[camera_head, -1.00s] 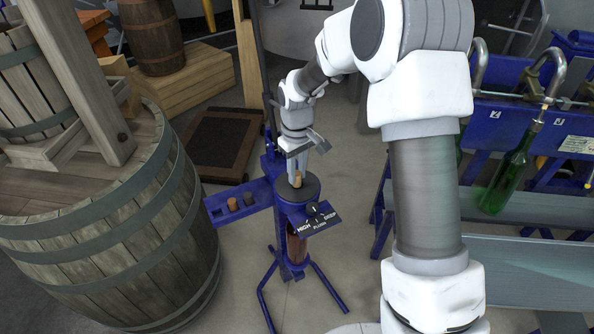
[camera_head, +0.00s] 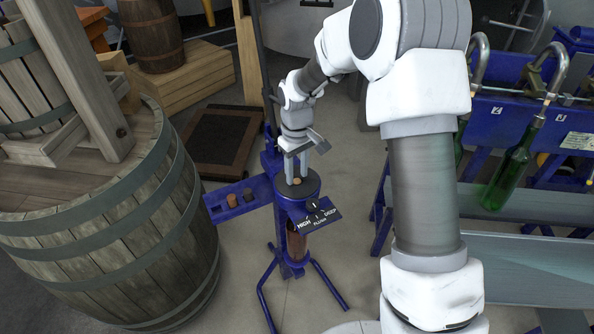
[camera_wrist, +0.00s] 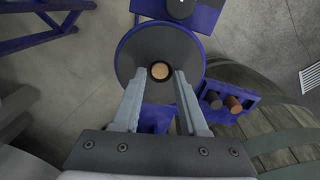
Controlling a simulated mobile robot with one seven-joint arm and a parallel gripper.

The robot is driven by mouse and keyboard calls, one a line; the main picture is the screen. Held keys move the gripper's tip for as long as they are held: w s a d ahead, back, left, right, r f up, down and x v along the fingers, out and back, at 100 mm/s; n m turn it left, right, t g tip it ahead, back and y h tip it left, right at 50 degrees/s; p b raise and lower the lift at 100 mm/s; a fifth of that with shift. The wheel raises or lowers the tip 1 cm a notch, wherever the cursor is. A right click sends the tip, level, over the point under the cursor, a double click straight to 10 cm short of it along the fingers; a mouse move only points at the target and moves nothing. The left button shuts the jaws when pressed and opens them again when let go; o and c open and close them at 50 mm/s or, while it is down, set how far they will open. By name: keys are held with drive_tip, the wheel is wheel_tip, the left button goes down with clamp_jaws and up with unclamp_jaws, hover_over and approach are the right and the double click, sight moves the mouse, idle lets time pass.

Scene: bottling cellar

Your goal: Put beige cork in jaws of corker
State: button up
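The blue floor corker (camera_head: 285,218) stands in the middle of the head view, with a dark round dish (camera_head: 311,187) on top. The beige cork (camera_head: 297,181) is seated upright in the opening at the dish's centre, with little more than its top showing. It also shows end-on in the wrist view (camera_wrist: 160,71), with a dark ring around it. My gripper (camera_head: 298,175) points down over the dish, open and empty. In the wrist view its fingertips (camera_wrist: 163,75) stand on either side of the cork, apart from it.
A blue side shelf on the corker holds a brown cork (camera_head: 232,200) and a dark cork (camera_head: 248,194). A depth dial (camera_head: 314,210) sits at its front. A large barrel (camera_head: 140,220) stands left. A blue filling bench with a green bottle (camera_head: 512,170) is at right.

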drive_tip(key=shift+o, duration=1)
wheel_tip(320, 180, up, 18)
drive_tip(key=p, duration=0.2)
drive_tip(key=shift+f+p, duration=0.25)
drive_tip(key=shift+p, duration=0.1)
drive_tip(key=shift+r, duration=0.1)
drive_tip(key=s+d+r+m+t+p, duration=0.2)
drive_tip(key=s+d+r, duration=0.2)
drive_tip(key=s+r, duration=0.4)
drive_tip(key=s+d+r+m+t+p, duration=0.2)
drive_tip(key=s+d+r, duration=0.3)
drive_tip(key=s, duration=0.5)
drive_tip(key=s+d+m+t+p, duration=0.1)
drive_tip(key=s+m, duration=0.1)
drive_tip(key=s, duration=0.6)
drive_tip(key=shift+s+d+r+m+t, duration=0.2)
drive_tip(key=shift+r+m+t, duration=0.1)
drive_tip(key=shift+m, duration=0.1)
